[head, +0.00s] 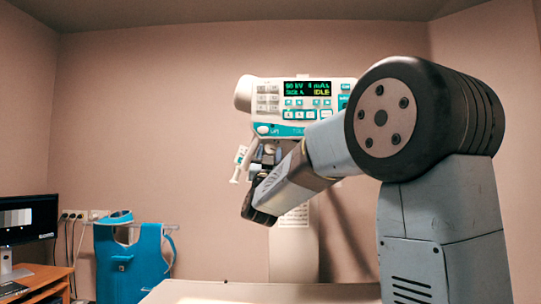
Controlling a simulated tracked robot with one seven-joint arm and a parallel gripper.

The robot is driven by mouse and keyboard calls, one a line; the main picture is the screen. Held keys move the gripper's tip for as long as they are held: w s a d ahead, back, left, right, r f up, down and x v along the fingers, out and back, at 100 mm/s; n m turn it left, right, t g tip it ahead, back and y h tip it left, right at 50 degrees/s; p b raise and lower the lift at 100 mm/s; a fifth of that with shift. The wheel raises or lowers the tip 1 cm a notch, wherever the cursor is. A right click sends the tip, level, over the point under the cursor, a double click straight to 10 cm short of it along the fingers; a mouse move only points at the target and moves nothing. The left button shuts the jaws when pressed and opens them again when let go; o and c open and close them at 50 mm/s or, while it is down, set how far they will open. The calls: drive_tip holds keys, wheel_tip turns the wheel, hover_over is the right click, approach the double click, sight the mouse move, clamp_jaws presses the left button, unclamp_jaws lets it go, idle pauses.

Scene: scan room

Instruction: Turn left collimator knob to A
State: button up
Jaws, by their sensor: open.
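The white X-ray head (243,94) with its control panel (268,105) stands at the middle of the head view, its display lit with "IDLE". The collimator area below the panel is mostly hidden by my arm. I cannot make out the left collimator knob or its letter marks. My forearm reaches in from the right and slopes down left to a dark wrist joint. My gripper (265,155) shows small and partly hidden above that wrist, just under the panel's lower left edge. It looks open and empty; I cannot tell whether it touches anything.
A white handle (239,165) sticks out left of my gripper. A pale table (215,292) lies along the bottom. A blue apron (118,262) hangs at the left, beside a monitor (27,220) on a wooden desk (45,282). The wall space left of the X-ray head is clear.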

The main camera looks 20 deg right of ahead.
drive_tip(key=shift+c, duration=0.5)
drive_tip(key=c, duration=0.6)
drive_tip(key=shift+d+h, duration=0.25)
drive_tip(key=shift+h, duration=0.05)
drive_tip(key=shift+c, duration=0.3)
drive_tip(key=shift+a+n+y, duration=0.15)
drive_tip(key=shift+n+y, duration=0.15)
drive_tip(key=shift+y, duration=0.2)
drive_tip(key=shift+n+t, duration=0.3)
drive_tip(key=shift+s+d+r+n+t+y, duration=0.1)
drive_tip(key=shift+d+n+t+y, duration=0.1)
drive_tip(key=shift+n+y, duration=2.7)
drive_tip(key=shift+d+n+t+y, duration=0.1)
drive_tip(key=shift+n+t+y, duration=0.1)
drive_tip(key=shift+n+y, duration=2.7)
drive_tip(key=shift+n, duration=0.4)
